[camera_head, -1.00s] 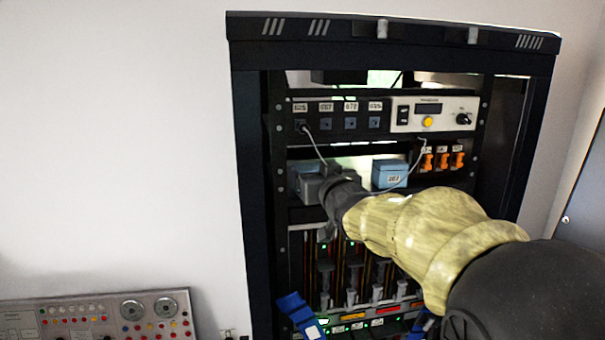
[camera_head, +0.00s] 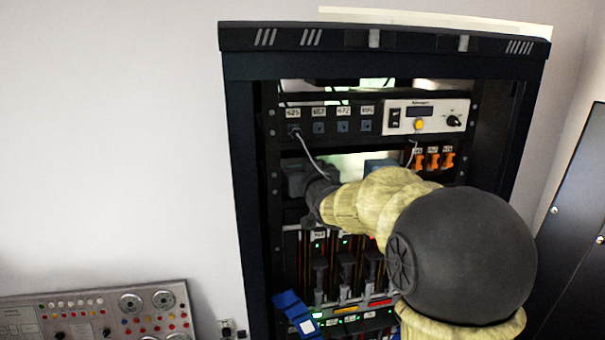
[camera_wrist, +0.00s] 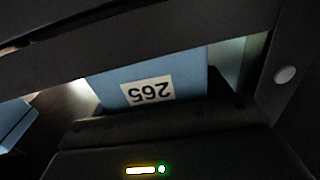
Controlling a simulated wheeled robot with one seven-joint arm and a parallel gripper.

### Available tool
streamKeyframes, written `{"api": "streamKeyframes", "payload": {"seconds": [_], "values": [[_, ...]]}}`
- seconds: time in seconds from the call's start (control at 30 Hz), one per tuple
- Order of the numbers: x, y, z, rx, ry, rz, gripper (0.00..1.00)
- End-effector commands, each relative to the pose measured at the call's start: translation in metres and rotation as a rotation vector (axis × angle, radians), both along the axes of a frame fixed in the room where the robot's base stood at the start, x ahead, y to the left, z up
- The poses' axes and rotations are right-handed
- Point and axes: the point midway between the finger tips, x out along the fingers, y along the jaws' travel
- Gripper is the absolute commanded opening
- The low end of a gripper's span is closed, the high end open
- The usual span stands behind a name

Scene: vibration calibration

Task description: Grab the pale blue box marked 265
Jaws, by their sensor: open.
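The pale blue box marked 265 (camera_wrist: 190,72) shows in the wrist view at upper middle, its label upside down. Dark bars cross above and below it and hide part of it. In the head view my gripper (camera_head: 316,198) is at the rack shelf, at the left end of the box row, and is open. A grey-blue box (camera_head: 295,178) shows beside it there; its label is hidden, so I cannot tell if it is 265. I cannot make out the fingertips in the wrist view, nor whether they touch the box.
A second blue box (camera_wrist: 14,122) is at the left edge of the wrist view. The dark rack (camera_head: 243,190) frames the shelf. A grey cable (camera_head: 312,150) hangs close by my gripper. Orange switches (camera_head: 433,161) are to the right. A control panel (camera_head: 95,315) stands at lower left.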

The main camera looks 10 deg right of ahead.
Motion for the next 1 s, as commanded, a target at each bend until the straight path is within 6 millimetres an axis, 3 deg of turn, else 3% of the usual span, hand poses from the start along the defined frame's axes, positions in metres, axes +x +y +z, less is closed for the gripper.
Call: {"api": "streamKeyframes", "payload": {"seconds": [0.47, 0.5, 0.7, 1.0], "values": [[-0.0003, 0.0000, -0.0004, 0.000, 0.000, 0.000, 0.76], [-0.0003, 0.0000, -0.0004, 0.000, 0.000, 0.000, 0.74], [-0.0003, 0.0001, -0.0003, 0.000, -0.001, 0.000, 0.38], [-0.0003, 0.0001, 0.0018, -0.001, -0.003, 0.000, 0.38]]}}
